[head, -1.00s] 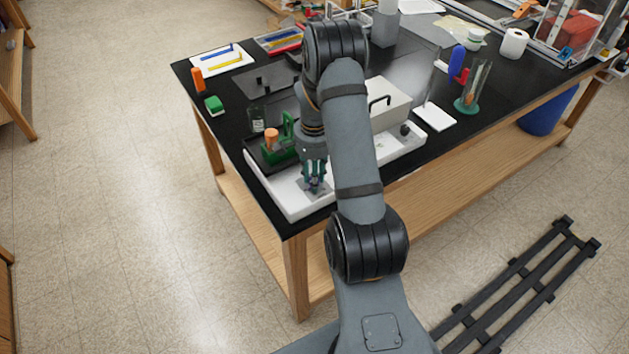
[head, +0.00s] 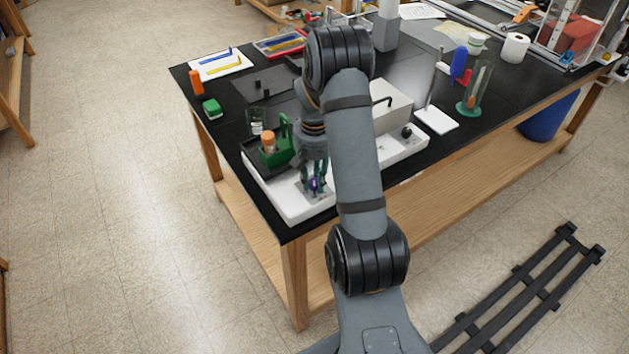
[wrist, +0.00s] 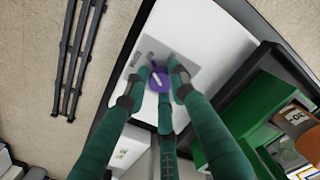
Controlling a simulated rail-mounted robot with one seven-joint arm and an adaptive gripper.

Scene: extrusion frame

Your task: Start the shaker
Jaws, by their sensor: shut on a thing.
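The shaker is a white box (head: 277,200) at the near corner of the black bench. It also shows in the wrist view (wrist: 215,45). On its front end is a grey panel (wrist: 185,72) with a round purple knob (wrist: 159,79) that has a pale line across it. My gripper (head: 315,187) points down at this panel. In the wrist view its teal fingers (wrist: 158,83) are closed around the knob. A dark platform on the shaker carries a green holder (head: 284,135) with an orange-capped bottle (head: 267,140). My arm hides part of the shaker's right side.
A light box with a black handle (head: 392,109) stands right of my arm. A cylinder on a green base (head: 469,108) stands farther right. Floor left of the bench is clear.

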